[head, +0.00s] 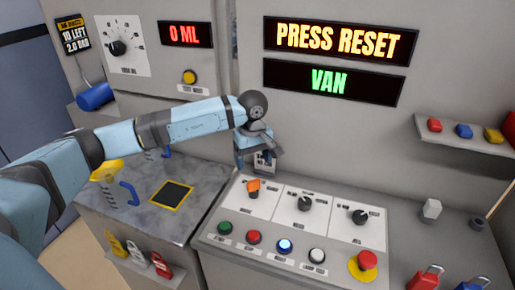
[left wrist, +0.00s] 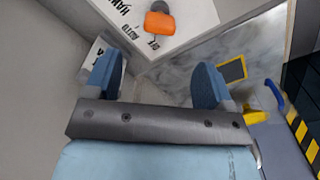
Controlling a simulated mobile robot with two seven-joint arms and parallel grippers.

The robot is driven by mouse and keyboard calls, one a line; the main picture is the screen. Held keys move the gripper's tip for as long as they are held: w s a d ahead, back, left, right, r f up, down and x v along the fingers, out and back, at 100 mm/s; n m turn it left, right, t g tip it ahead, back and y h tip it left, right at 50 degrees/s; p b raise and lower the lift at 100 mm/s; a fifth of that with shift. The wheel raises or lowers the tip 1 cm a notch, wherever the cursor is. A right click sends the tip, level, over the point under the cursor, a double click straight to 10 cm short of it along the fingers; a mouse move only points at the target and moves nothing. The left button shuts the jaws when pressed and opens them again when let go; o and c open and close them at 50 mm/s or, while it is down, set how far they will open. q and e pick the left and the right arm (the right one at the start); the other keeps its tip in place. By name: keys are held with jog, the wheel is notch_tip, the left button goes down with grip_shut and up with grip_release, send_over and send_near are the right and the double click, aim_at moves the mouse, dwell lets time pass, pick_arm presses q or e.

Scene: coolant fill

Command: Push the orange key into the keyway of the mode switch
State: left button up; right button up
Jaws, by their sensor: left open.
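The orange key (head: 254,186) stands at the mode switch, on the left white plate (head: 247,204) of the sloping console. It also shows in the left wrist view (left wrist: 159,23), against a dark grey round part of the switch. How deep it sits in the keyway I cannot tell. My left gripper (head: 263,158) is just behind and above the key, against the grey cabinet wall. In the left wrist view its two blue fingers (left wrist: 160,66) are wide apart with nothing between them. The key lies beyond the fingertips, apart from them. My right gripper is not in view.
Two black knobs (head: 304,204) and a row of coloured buttons (head: 285,246) share the console. A red mushroom button (head: 367,260) is at its right. The displays read "PRESS RESET" (head: 338,40) and "VAN". A grey bench (head: 150,200) lies left.

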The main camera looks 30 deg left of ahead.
aim_at(254, 180)
pick_arm(q)
notch_tip(254, 180, down, 9)
jog(key=shift+f+p, duration=0.1)
jog(key=shift+p, duration=0.35)
jog(key=shift+f, duration=0.7)
jog(key=shift+c, duration=0.4)
jog(key=c, duration=0.9)
jog(key=shift+o, duration=0.6)
jog(key=shift+c, duration=0.3)
